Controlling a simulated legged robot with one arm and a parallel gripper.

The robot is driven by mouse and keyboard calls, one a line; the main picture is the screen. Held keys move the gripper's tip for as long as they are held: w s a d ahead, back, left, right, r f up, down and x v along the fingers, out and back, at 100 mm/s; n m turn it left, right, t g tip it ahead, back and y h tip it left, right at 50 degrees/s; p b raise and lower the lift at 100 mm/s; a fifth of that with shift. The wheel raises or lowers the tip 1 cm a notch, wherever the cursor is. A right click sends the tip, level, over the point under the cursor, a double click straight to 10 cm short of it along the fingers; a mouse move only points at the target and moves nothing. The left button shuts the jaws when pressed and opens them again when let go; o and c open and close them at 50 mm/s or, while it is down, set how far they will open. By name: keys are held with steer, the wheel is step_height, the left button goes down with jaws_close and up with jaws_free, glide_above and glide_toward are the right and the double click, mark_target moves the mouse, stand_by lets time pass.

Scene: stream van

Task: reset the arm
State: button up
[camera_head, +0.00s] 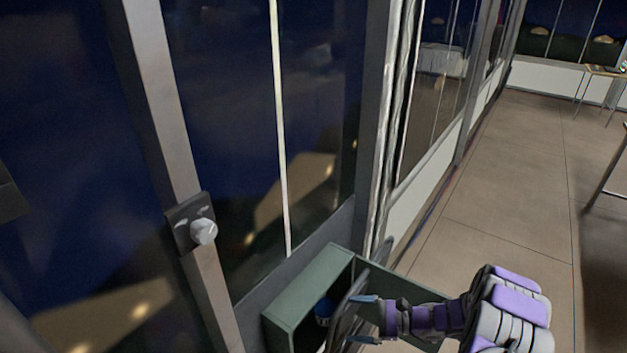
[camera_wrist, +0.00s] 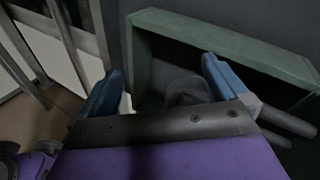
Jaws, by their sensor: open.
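My gripper (camera_head: 363,320) is at the bottom of the head view, with its two blue fingers spread apart. It points left toward an open green box (camera_head: 308,283) low against the dark glass wall. In the wrist view my gripper (camera_wrist: 160,70) shows both blue fingertips apart, in front of the green box (camera_wrist: 170,20). I see nothing held between the fingers. A dark curved bar (camera_head: 347,300) stands by the box's open side, close to the fingers. I cannot tell whether they touch it. My purple and grey arm reaches in from the lower right.
A white knob (camera_head: 203,232) is on the metal post at left. Tiled floor (camera_head: 510,190) lies open at right. A table (camera_head: 603,71) stands far back right.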

steer(key=s+a+r+n+g+h, duration=0.4)
steer(key=s+r+n, duration=0.1)
steer(key=s+r, duration=0.4)
steer(key=s+a+r+n+g+h, duration=0.3)
steer(key=s+r+n+h, duration=0.15)
steer(key=s+r, duration=0.45)
steer(key=s+d+r+n+t+h, duration=0.1)
steer(key=s+d+r+n+h, duration=0.2)
steer(key=s, duration=0.5)
steer(key=s+d+r+n+t+h, duration=0.1)
steer(key=s+d+r+n+h, duration=0.2)
steer(key=s, duration=0.6)
steer(key=shift+s+d+r+n+t+h, duration=0.15)
steer(key=shift+s+d+n+t+h, duration=0.25)
steer(key=shift+d+h, duration=0.7)
